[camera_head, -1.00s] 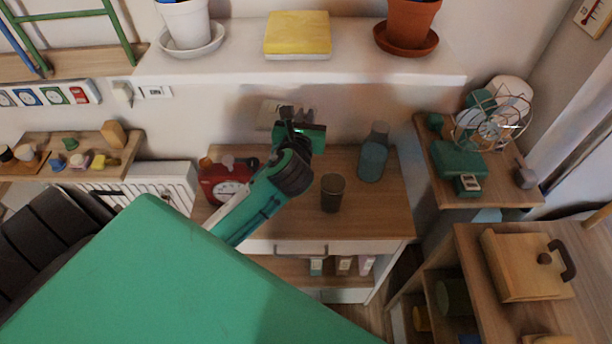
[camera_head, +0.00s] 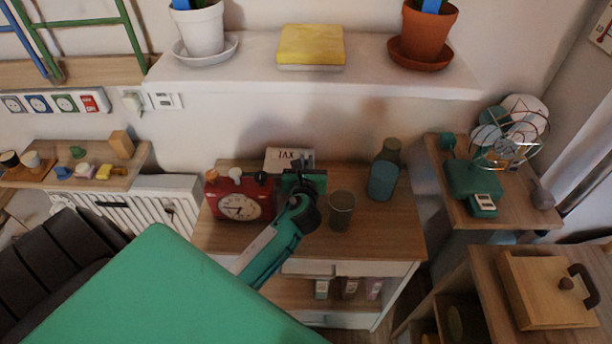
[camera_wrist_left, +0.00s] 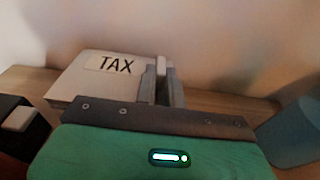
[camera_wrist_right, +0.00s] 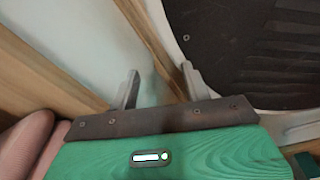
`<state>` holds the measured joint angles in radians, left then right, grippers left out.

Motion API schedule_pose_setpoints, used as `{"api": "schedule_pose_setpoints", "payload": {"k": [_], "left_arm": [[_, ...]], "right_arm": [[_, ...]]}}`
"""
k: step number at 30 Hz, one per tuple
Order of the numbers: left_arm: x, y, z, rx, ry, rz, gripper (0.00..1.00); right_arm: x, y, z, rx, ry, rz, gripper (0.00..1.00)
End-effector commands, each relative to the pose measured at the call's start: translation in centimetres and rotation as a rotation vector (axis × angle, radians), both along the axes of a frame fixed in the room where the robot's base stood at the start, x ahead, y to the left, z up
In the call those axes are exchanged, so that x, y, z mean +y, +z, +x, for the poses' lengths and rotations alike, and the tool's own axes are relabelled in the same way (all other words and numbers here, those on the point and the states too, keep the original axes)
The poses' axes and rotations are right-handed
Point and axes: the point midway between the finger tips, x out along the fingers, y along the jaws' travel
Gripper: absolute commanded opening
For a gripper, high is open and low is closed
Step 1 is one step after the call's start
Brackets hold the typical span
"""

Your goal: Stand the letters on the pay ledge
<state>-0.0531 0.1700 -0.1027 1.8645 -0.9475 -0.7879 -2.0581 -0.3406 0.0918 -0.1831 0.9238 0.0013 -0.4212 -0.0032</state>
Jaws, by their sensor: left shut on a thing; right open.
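A white letter marked TAX (camera_head: 287,156) is at the back of the wooden cabinet top, close to the wall. It also shows in the left wrist view (camera_wrist_left: 75,88), with the label facing me. My left gripper (camera_head: 303,170) is shut on the letter's right part; its fingers (camera_wrist_left: 161,82) stand close together there. The letter's lower edge is close to the cabinet top (camera_head: 375,225); I cannot tell whether it touches. My right gripper (camera_wrist_right: 160,78) is open and empty, seen only in its wrist view. I cannot make out which surface is the pay ledge.
A red clock (camera_head: 240,205) stands just left of my left gripper. A dark cup (camera_head: 341,212) and a blue-grey bottle (camera_head: 383,172) stand to its right. A white shelf (camera_head: 365,75) with two plant pots and a yellow block juts out above. Several small items sit on the shelf below.

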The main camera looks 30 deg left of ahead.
Motion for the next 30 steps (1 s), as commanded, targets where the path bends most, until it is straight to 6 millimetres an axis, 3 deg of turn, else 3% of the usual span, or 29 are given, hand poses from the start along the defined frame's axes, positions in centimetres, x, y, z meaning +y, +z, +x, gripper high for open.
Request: {"api": "schedule_pose_setpoints", "payload": {"k": [11, 22, 23, 26, 30], "left_arm": [[0.0, -4.5, -0.1, 0.002, 0.0, 0.0, 0.0], [0.0, -4.8, 0.0, 0.001, -0.001, 0.002, 0.0], [0.0, -4.8, 0.0, 0.0, -0.001, 0.001, 0.14], [0.0, -4.7, 0.0, 0.0, -0.001, 0.001, 0.32], [0.0, -4.7, 0.0, 0.0, -0.001, 0.001, 0.32]], "right_arm": [[0.1, -0.4, -0.3, 0.011, -0.002, 0.0, 0.48], [0.2, 0.0, 0.8, -0.004, -0.003, 0.001, 0.48], [0.2, 0.1, 0.9, -0.003, -0.004, 0.001, 0.48], [0.2, 0.2, 1.0, -0.003, -0.004, 0.001, 0.48], [0.2, 0.2, 1.1, -0.004, -0.004, 0.001, 0.48]]}}
